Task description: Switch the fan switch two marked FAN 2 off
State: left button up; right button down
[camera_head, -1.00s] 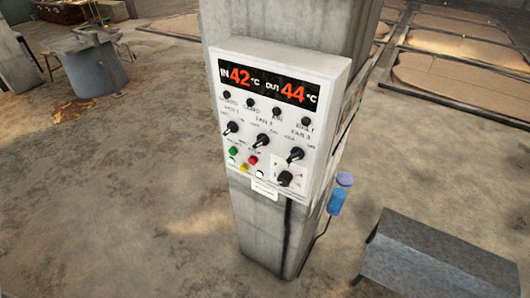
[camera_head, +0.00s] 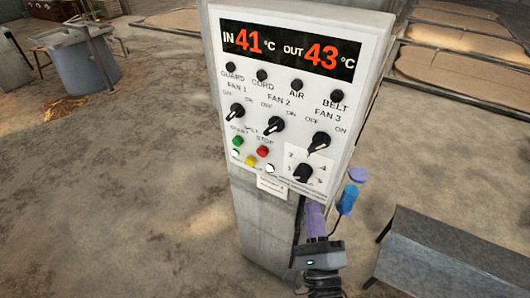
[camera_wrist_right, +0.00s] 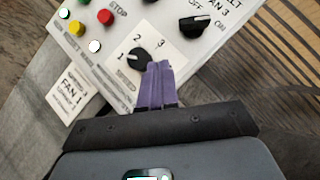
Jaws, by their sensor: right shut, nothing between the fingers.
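The FAN 2 switch (camera_head: 275,124) is a black rotary knob in the middle of the white control panel (camera_head: 222,120). OFF is printed at its upper left and ON at its right; its exact setting is hard to read. My right gripper (camera_head: 315,207), with purple fingers, is below the panel's lower right part, apart from the FAN 2 knob. In the right wrist view its shut, empty fingertips (camera_wrist_right: 159,66) show in front of the panel beside the speed knob (camera_wrist_right: 139,59); contact cannot be told. My left gripper is not in view.
The FAN 1 knob (camera_head: 237,110) and FAN 3 knob (camera_head: 319,141) flank FAN 2. Below are green (camera_head: 238,141), red (camera_head: 262,151) and yellow (camera_head: 250,160) buttons. The panel hangs on a concrete pillar (camera_head: 262,230). A grey bench (camera_head: 450,250) stands at right.

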pick_arm(q)
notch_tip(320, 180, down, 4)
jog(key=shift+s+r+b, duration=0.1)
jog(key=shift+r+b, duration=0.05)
jog(key=shift+b, duration=1.05)
pick_arm(e)
jog(key=shift+w+a+r+n+t+y, duration=0.2)
jog(key=shift+w+a+r+t+y, duration=0.15)
jog(key=shift+a+r, duration=0.3)
jog(key=shift+w+a+r+n+t+y, duration=0.2)
jog(key=shift+w+a+r+t+y, duration=0.1)
jog(key=shift+a+r, duration=0.3)
jog(key=p, duration=0.4)
send_near(281, 126)
jog(key=w+d, duration=0.2)
jog(key=w, duration=0.2)
jog(key=shift+w+a+r+p, duration=0.25)
jog(key=shift+a+r+p, duration=0.05)
jog(key=shift+a+r, duration=0.2)
jog(key=shift+w+a+r+p, duration=0.25)
jog(key=shift+a+r, duration=0.15)
jog(key=shift+a, duration=0.05)
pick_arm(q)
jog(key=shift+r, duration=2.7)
pick_arm(e)
jog(key=shift+w+a+r, duration=0.2)
jog(key=shift+a, duration=0.1)
